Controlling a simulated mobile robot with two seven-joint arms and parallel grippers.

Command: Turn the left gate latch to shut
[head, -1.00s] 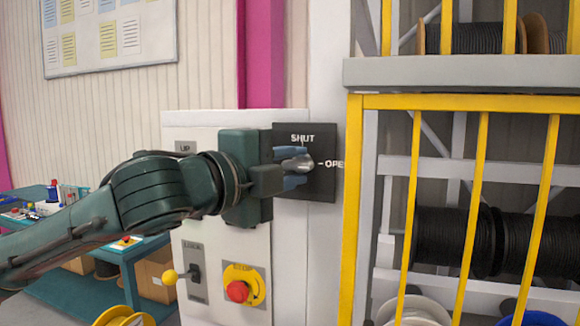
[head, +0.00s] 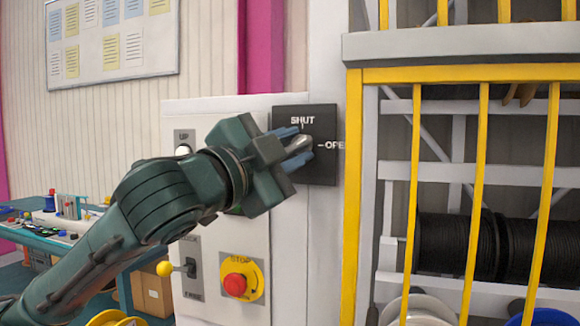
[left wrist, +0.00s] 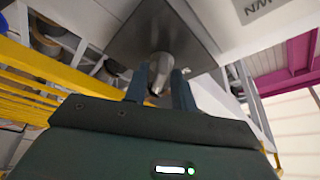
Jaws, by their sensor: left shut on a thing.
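The gate latch is a grey metal knob (head: 300,145) on a dark square plate (head: 322,168) marked SHUT at the top and OPEN at the right. My left gripper (head: 298,148) is shut on the knob, one blue finger on each side. The gripper and knob are tilted, the knob slanting up and right between the two marks. The fingers hide part of the knob. In the left wrist view the knob (left wrist: 160,66) sits between the two fingers (left wrist: 160,86), in front of the plate (left wrist: 152,32). My right gripper is not in view.

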